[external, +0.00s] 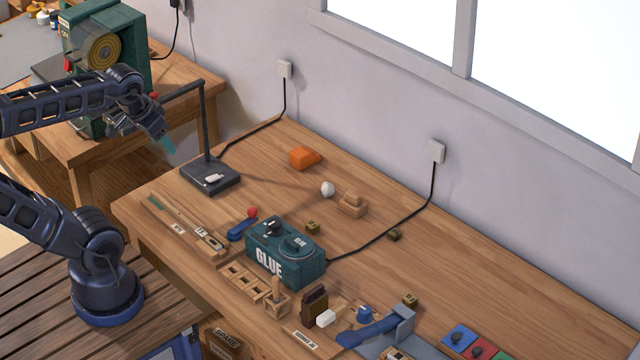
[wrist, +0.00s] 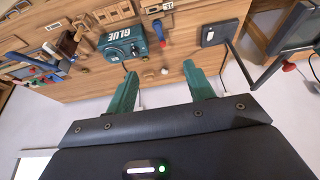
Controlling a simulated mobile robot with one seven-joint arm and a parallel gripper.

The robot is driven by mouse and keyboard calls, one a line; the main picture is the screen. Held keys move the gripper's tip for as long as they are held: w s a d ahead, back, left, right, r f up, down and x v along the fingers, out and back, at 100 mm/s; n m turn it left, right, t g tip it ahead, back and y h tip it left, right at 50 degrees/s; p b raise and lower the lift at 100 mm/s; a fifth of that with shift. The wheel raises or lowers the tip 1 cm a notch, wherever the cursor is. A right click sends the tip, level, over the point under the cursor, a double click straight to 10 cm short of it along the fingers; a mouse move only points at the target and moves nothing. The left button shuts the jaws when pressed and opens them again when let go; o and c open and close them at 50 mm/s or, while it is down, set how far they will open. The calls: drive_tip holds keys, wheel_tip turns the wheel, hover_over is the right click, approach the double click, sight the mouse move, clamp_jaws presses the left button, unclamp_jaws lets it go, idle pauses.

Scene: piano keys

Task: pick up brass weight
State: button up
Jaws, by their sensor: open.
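Several small dark-brass blocks that look like weights lie on the workbench in the external view. One brass block (external: 312,227) is just behind the green glue box, one (external: 394,235) is farther right near the black cable, and one (external: 409,299) is near the front by the blue clamp-like tool. I cannot tell which is the brass weight meant. My gripper (external: 165,145) is raised at the left, away from these blocks, near the black lamp. In the wrist view its two green fingers (wrist: 160,78) are apart with nothing held between them.
The green glue box (external: 286,252) stands mid-bench, and also shows in the wrist view (wrist: 123,44). The black lamp (external: 207,130) rises near my gripper. An orange block (external: 304,158), a white ball (external: 328,189) and wooden pieces (external: 351,204) lie behind. The bench's right middle is mostly clear.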

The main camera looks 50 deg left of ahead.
drive_tip(key=shift+w, duration=0.15)
drive_tip(key=n+g+h, duration=0.3)
drive_tip(key=n+g, duration=0.2)
drive_tip(key=n, duration=1.3)
hover_over(312, 224)
drive_tip(key=a, duration=0.3)
wheel_tip(312, 224, down, 29)
drive_tip(key=x, duration=1)
drive_tip(key=shift+w+f, duration=0.15)
drive_tip(key=shift+w, duration=0.05)
drive_tip(key=c, duration=1)
